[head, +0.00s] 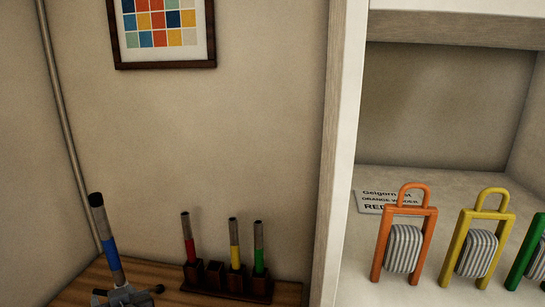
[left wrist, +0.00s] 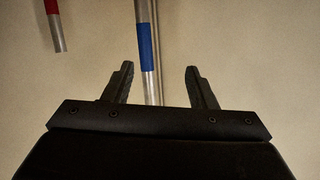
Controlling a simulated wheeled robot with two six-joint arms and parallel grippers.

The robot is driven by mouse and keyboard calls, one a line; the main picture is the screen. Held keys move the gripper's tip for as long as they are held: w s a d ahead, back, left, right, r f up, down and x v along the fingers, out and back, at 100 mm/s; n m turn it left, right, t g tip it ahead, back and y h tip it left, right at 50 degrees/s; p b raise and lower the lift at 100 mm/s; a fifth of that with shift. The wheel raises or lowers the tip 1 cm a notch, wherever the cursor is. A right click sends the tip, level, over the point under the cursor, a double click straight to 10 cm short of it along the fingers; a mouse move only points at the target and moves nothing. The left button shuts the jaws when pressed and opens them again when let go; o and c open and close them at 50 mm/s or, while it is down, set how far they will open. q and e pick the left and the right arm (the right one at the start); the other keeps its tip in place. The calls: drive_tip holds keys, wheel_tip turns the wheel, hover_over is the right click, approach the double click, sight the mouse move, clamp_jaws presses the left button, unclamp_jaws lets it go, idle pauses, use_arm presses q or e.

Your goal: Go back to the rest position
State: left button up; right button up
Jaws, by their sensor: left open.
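My left gripper (left wrist: 158,68) is open in the left wrist view, with its two dark fingers apart. A grey rod with a blue band (left wrist: 145,45) shows between the fingers. Its far end is hidden by the gripper body, and the fingers do not appear to touch it. In the head view the blue-banded rod (head: 109,245) stands slightly tilted at lower left. A grey and black part (head: 126,295) is at its foot; I cannot tell whether this is a stand or my gripper. My right gripper is in neither view.
A dark rack (head: 262,291) on the wooden surface holds red (head: 188,240), yellow (head: 234,245) and green (head: 259,248) banded rods. A white cubby (head: 345,150) at right holds orange (head: 428,240), yellow (head: 456,245) and green (head: 523,255) framed objects. A picture (head: 163,65) hangs above.

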use_arm(q)
drive_tip(key=s+f+m+g+h, duration=0.3)
drive_tip(key=s+f+m+h, duration=0.15)
drive_tip(key=s+f, duration=0.95)
drive_tip(key=s+d+f+m+g+h, duration=0.1)
drive_tip(key=s+d+f+g+h, duration=0.15)
drive_tip(key=s, duration=0.45)
drive_tip(key=s+d+f+m+g+h, duration=0.1)
drive_tip(key=s+f, duration=0.2)
drive_tip(key=s, duration=0.4)
wheel_tip(320, 180, down, 25)
drive_tip(key=a+g, duration=0.2)
drive_tip(key=s+d+f+h, duration=0.1)
drive_tip(key=s+f, duration=1.3)
drive_tip(key=f, duration=0.1)
drive_tip(key=shift+s+d+f+g, duration=0.2)
drive_tip(key=shift+f+g, duration=0.1)
drive_tip(key=shift+g, duration=0.05)
